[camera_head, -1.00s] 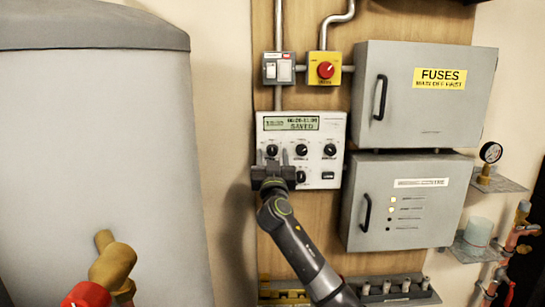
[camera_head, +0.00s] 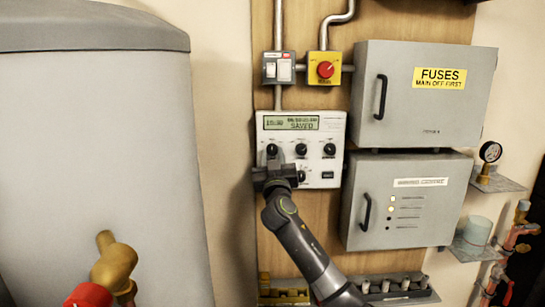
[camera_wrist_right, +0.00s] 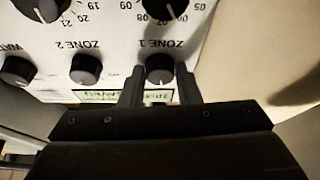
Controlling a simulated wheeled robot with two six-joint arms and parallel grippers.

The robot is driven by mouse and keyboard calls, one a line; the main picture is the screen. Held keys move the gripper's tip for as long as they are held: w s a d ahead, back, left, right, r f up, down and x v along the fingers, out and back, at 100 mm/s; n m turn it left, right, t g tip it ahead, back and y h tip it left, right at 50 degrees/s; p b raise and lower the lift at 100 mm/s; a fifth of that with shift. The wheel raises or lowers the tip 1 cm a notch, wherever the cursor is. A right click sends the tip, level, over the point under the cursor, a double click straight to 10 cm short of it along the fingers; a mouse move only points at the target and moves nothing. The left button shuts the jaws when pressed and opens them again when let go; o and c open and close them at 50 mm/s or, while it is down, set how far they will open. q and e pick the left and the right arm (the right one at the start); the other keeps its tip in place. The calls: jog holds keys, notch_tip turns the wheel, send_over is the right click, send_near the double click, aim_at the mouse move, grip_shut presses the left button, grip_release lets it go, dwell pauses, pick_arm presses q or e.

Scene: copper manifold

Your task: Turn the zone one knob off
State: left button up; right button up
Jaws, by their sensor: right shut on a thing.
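The zone one knob (camera_head: 272,149) is the black knob at the left end of the upper row on the white control panel (camera_head: 337,131). In the right wrist view, where the panel appears upside down, this knob (camera_wrist_right: 160,68) sits between my two fingers beside the "ZONE 1" label. My right gripper (camera_head: 273,162) reaches it from below and is shut on it; the gripper also shows in the wrist view (camera_wrist_right: 160,82). My left gripper is not in view.
More black knobs, such as the zone two knob (camera_wrist_right: 86,69), sit close beside my fingers. A yellow box with a red knob (camera_head: 325,69) and a switch (camera_head: 278,68) are above. A grey fuse box (camera_head: 425,95) and a grey wiring box (camera_head: 405,205) stand right.

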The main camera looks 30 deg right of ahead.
jog(key=shift+d+r+n+t+y+p, duration=0.15)
jog(key=shift+n+t+y+p, duration=0.45)
jog(key=shift+n, duration=0.6)
jog(key=n+y+p, duration=0.1)
jog(key=n+p, duration=0.1)
jog(key=n, duration=0.1)
jog(key=n+y+p, duration=0.2)
jog(key=n+p, duration=0.1)
jog(key=shift+s+d+r, duration=0.1)
jog(key=shift+s+r, duration=0.05)
jog(key=shift+n+g+y+p, duration=0.3)
jog(key=shift+n+y+p, duration=0.3)
jog(key=shift+n+p, duration=0.6)
jog(key=o, duration=1)
jog(key=shift+c, duration=0.2)
jog(key=shift+f, duration=0.2)
